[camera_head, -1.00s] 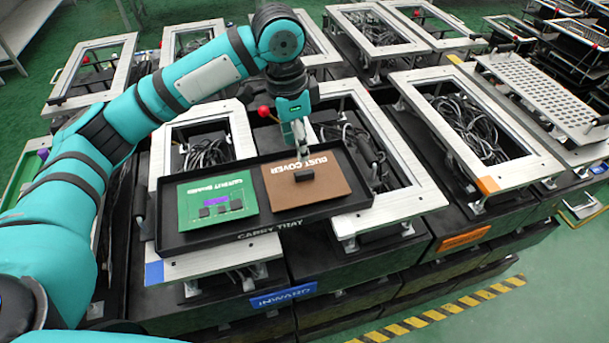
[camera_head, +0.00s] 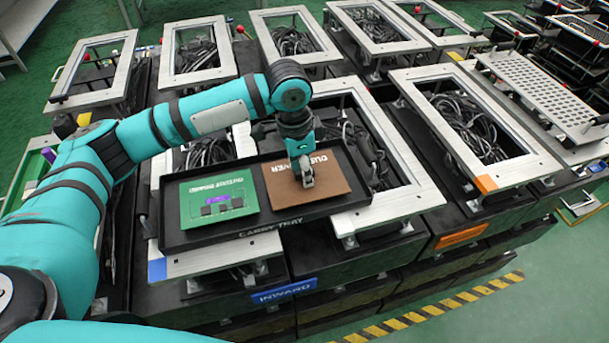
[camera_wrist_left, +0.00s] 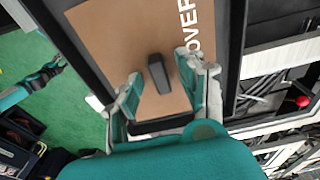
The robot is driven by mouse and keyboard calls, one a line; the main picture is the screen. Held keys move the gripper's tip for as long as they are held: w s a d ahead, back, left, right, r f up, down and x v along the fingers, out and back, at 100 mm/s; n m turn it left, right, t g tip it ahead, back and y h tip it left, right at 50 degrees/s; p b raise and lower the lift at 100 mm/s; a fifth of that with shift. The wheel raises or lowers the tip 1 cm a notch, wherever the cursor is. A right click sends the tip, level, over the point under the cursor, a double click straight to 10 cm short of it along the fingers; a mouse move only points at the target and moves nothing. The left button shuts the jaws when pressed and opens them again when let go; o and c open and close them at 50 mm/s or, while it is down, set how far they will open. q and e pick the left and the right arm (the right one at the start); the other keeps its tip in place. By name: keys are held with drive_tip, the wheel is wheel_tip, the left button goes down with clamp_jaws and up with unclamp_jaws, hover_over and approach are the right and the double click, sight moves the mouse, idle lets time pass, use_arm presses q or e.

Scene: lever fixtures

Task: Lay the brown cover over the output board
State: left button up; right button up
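The brown cover (camera_head: 330,183), marked DUST COVER, lies flat in the right half of the black carry tray (camera_head: 300,212). A dark block handle (camera_wrist_left: 159,74) stands up from its middle. The green output board (camera_head: 205,187) lies uncovered in the tray's left half, with dark blocks and a purple part on it. My left gripper (camera_head: 307,180) points down over the cover. In the left wrist view its fingers (camera_wrist_left: 160,76) are open, one on each side of the handle, with gaps visible. A small teal arm end (camera_wrist_left: 48,72), apparently my right gripper, shows at the left wrist view's edge; its fingers are unclear.
The tray rests across metal frame fixtures (camera_head: 415,205) with cables inside. More frames stand behind and to the right. Red lever knobs, such as one in the left wrist view (camera_wrist_left: 303,102), stick up near the fixtures. Green floor lies at the front right.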

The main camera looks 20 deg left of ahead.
use_arm(q)
clamp_jaws()
use_arm(e)
drive_tip(key=shift+w, duration=0.65)
use_arm(q)
drive_tip(key=shift+r, duration=0.2)
use_arm(e)
drive_tip(key=shift+s, duration=0.1)
